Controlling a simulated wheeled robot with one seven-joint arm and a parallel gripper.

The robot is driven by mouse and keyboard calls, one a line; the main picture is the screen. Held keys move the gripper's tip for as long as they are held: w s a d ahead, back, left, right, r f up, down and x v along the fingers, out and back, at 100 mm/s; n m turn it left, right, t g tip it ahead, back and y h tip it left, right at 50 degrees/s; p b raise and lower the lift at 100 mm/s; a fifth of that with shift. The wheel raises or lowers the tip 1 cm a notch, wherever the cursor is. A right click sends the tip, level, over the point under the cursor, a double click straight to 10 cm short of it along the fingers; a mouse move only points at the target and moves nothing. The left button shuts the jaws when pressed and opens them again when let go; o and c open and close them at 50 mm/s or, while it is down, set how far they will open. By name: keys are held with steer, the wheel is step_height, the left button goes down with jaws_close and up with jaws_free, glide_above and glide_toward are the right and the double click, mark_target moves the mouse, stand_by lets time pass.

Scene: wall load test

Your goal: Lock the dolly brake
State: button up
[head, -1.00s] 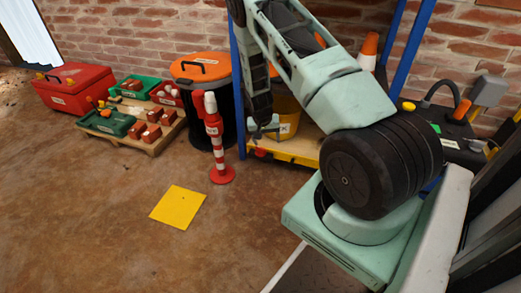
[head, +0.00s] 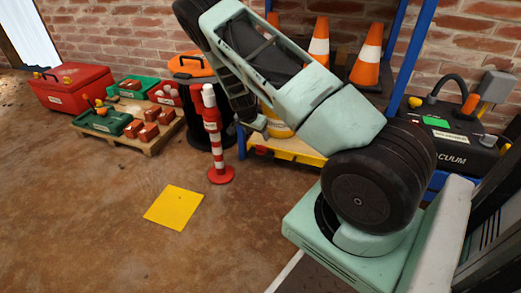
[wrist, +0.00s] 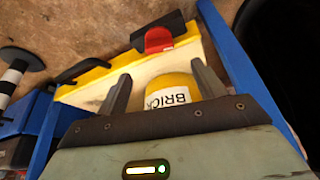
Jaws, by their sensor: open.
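The dolly (head: 296,151) is a low board with a yellow edge under the blue rack at the wall. In the wrist view the dolly (wrist: 196,52) shows its pale top. A red pedal (wrist: 158,39) sits on a black mount at its far edge; it looks like the brake, and its lock state is unclear. The pedal appears small in the head view (head: 261,150). A yellow bucket marked BRICK (wrist: 172,92) stands on the dolly. My gripper (wrist: 165,86) is open and empty, its fingers appearing either side of the bucket. In the head view my gripper (head: 254,124) hangs above the dolly.
Blue rack posts (head: 409,55) flank the dolly. A red-and-white post (head: 215,140) and an orange-lidded black bin (head: 197,110) stand left of it. A black vacuum case (head: 445,137) is at right. The floor around a yellow square (head: 174,207) is clear.

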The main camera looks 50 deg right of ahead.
mark_target(261, 145)
steer(key=b+x, duration=0.4)
steer(key=x, duration=0.5)
steer(key=shift+a, duration=0.1)
steer(key=shift+r, duration=0.1)
